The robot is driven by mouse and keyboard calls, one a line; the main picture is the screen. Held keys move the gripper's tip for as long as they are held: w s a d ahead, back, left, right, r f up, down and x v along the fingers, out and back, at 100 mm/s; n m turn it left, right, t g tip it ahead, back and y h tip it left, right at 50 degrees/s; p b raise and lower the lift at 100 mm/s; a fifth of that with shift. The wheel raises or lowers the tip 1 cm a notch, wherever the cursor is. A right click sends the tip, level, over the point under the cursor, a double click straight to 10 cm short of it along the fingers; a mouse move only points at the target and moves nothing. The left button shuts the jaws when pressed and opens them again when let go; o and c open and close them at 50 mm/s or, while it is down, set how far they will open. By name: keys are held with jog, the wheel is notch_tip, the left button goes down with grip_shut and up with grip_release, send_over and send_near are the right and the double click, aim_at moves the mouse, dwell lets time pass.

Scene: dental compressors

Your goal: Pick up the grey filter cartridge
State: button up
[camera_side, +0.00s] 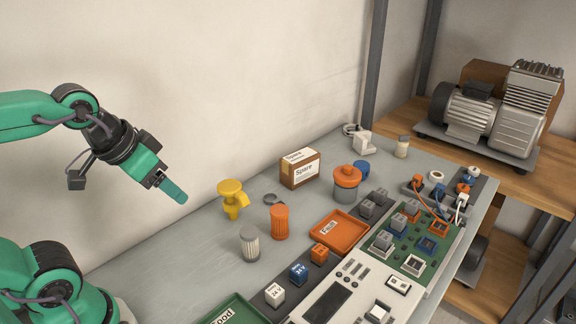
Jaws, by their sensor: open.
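The grey filter cartridge (249,243) is a small ribbed cylinder with a pale top. It stands upright on the grey bench, left of an orange ribbed cartridge (280,222). My gripper (173,191) is up and to the left of the grey cartridge, above the bench and apart from it. It points down to the right. Its jaws are open with nothing seen between them; from this side the fingers overlap and the gap is hidden.
An orange tray (340,231) and a green tray (238,311) lie nearby. Relay blocks and a circuit board (425,245) fill the right side. A Spare box (300,169) stands near the wall. The bench's left part is clear.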

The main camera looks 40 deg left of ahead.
jog(key=shift+w, duration=0.15)
jog(key=n+g, duration=0.4)
jog(key=n, duration=0.6)
send_near(248, 231)
jog(key=shift+a+f, duration=0.25)
jog(key=shift+f, duration=0.5)
jog(key=shift+w+d+f+n, duration=0.15)
jog(key=shift+w+f+n, duration=0.15)
jog(key=shift+f, duration=0.25)
jog(key=shift+w+f, duration=0.15)
jog(key=shift+f, duration=1.1)
jog(key=shift+w+d+f, duration=0.1)
jog(key=shift+f, duration=1.2)
jog(key=shift+w+f, duration=0.1)
jog(key=shift+f, duration=1.2)
